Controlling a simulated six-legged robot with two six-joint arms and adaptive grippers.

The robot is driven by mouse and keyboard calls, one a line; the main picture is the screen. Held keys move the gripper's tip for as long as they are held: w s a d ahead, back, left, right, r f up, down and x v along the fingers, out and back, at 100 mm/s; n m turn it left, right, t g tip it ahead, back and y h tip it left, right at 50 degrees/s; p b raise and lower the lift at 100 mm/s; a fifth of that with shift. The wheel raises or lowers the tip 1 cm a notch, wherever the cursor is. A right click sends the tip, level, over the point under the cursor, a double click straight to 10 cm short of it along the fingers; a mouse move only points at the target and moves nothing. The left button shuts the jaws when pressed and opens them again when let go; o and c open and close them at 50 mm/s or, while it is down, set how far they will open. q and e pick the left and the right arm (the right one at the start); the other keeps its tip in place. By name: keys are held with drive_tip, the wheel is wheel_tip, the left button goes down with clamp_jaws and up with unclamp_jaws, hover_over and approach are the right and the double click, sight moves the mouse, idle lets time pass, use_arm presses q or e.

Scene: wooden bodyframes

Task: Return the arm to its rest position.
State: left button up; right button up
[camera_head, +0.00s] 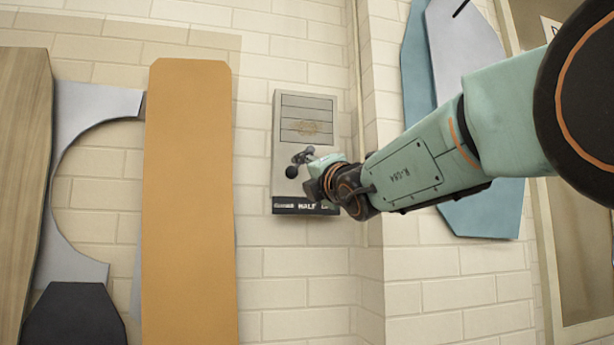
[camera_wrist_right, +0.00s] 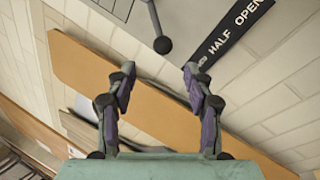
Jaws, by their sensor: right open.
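My right arm comes in from the right in the head view. The same lever knob (camera_head: 292,172) shows on the box in the head view. My left gripper is not in view.
The grey box (camera_head: 284,130) is mounted on a pale brick wall with a dark strip (camera_wrist_right: 235,35) reading "HALF OPEN". An orange board (camera_head: 188,200), wooden panel (camera_head: 22,170) and grey cut-out panel (camera_head: 75,250) are left. Blue panels (camera_head: 490,215) are behind my arm.

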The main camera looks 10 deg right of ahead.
drive_tip(key=shift+w+f, duration=0.1)
drive_tip(key=shift+w, duration=0.15)
drive_tip(key=shift+s, duration=0.2)
